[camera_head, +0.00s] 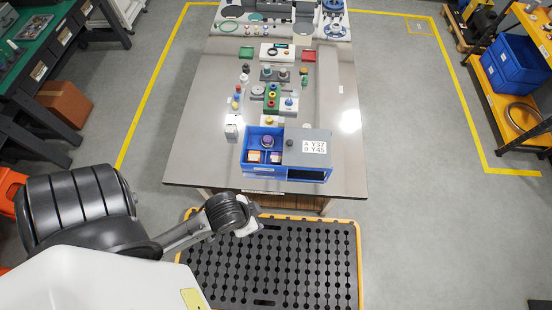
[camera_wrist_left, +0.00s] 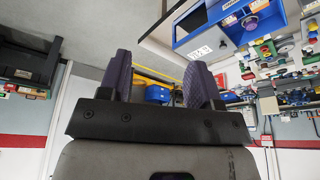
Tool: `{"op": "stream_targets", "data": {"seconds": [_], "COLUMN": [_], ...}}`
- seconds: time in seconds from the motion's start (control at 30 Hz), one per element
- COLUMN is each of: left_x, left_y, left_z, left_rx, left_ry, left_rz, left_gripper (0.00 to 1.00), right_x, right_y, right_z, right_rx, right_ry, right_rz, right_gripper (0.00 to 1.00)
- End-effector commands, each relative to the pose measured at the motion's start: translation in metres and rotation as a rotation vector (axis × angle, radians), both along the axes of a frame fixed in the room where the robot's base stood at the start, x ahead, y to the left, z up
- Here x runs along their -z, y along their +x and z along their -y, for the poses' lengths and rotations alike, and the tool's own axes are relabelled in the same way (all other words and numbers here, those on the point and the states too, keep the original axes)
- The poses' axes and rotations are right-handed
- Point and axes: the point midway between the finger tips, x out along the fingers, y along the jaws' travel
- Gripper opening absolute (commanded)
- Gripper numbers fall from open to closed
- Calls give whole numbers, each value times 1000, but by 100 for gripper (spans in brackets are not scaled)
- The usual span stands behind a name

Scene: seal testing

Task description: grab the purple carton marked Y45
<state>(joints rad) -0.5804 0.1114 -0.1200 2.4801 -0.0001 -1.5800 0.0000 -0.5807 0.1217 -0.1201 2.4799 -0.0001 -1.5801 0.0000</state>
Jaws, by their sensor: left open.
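A blue box (camera_head: 262,172) stands at the front of the grey table. Its open left part holds a small purple carton (camera_head: 275,157), an orange-and-white carton (camera_head: 255,156) and a round purple-topped item (camera_head: 267,142). No Y45 mark is readable on the purple carton. The box's grey right cover (camera_head: 307,134) bears a white label (camera_head: 314,147) reading Y37 and Y45. My left gripper (camera_head: 250,229) is short of the table's front edge, left of and below the box in the picture. In the left wrist view its fingers (camera_wrist_left: 158,76) are apart and empty. My right gripper is not in view.
Several small coloured parts and fixtures (camera_head: 271,98) stand behind the box. A white bottle-like item (camera_head: 232,127) is just left of it. A black perforated mat (camera_head: 290,265) lies on the floor before the table. The table's left front (camera_head: 200,165) is clear.

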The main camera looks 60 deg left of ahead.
Motion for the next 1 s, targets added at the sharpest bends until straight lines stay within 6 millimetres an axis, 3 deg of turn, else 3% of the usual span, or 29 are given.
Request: {"op": "stream_targets", "data": {"seconds": [0.3,0.47,0.73,0.87,1.0], "left_x": [0,0,4,24,64], "left_y": [0,0,1,3,10], "left_z": [-1,-2,-3,-4,-26], "left_rx": [1,6,6,8,53], "left_ry": [2,8,9,13,89], "left_rz": [0,0,0,8,25], "left_gripper": [58,71,72,72,72], "right_x": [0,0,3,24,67], "right_y": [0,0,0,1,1], "right_z": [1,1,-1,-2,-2], "right_rx": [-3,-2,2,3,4], "right_ry": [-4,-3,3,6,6], "right_rz": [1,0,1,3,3], "right_gripper": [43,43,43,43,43]}}
